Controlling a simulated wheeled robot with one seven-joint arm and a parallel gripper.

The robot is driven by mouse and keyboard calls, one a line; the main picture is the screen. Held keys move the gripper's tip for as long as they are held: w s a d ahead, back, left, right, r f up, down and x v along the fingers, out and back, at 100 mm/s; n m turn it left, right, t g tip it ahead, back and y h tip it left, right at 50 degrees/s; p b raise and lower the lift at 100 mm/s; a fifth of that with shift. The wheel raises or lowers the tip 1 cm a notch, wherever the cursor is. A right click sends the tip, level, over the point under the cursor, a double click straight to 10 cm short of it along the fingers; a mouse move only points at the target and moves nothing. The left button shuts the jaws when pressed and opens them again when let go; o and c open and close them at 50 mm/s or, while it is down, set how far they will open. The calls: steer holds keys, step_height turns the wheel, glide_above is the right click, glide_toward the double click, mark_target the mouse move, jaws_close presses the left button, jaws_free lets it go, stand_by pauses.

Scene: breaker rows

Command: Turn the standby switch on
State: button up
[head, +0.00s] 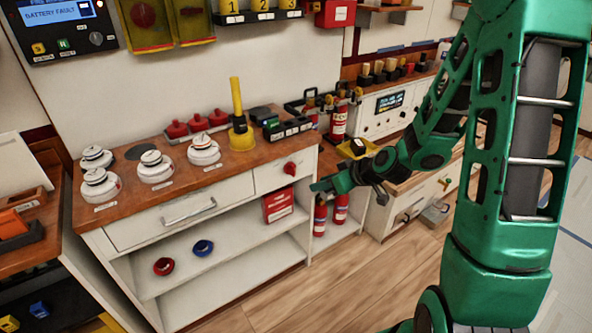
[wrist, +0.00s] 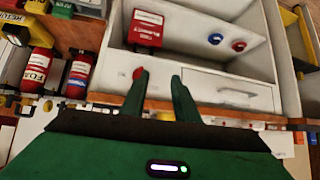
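A red knob (head: 290,168) sits on the white front panel at the right end of the wooden-topped bench. In the wrist view the red knob (wrist: 138,72) shows just beyond the left fingertip. No readable label marks it as the standby switch. My gripper (head: 322,186) is in front of this bench, to the right of the knob in the head view. In the wrist view my gripper (wrist: 160,76) has its two green fingers apart with nothing between them. A dark panel (head: 60,28) at the upper left reads "BATTERY FAULT" and has a small dial (head: 96,38).
A drawer with a handle (head: 188,212) is left of the knob. A red box (head: 279,205), a red ring (head: 164,266) and a blue ring (head: 203,248) are on the shelves below. Fire extinguishers (head: 338,122) stand to the right. Open floor (head: 320,295) lies in front.

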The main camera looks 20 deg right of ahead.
mark_target(294, 167)
steer(key=w+a+f+t, duration=0.1)
steer(key=w+f, duration=0.1)
steer(key=w, duration=0.3)
steer(key=w+a+f+m+t, duration=0.1)
steer(key=w, duration=0.4)
steer(key=w+a+f+t, duration=0.1)
steer(key=w+f+t, duration=0.1)
steer(key=w, duration=0.4)
steer(key=shift+a+f+m, duration=0.3)
steer(key=shift+m, duration=0.1)
jaws_close()
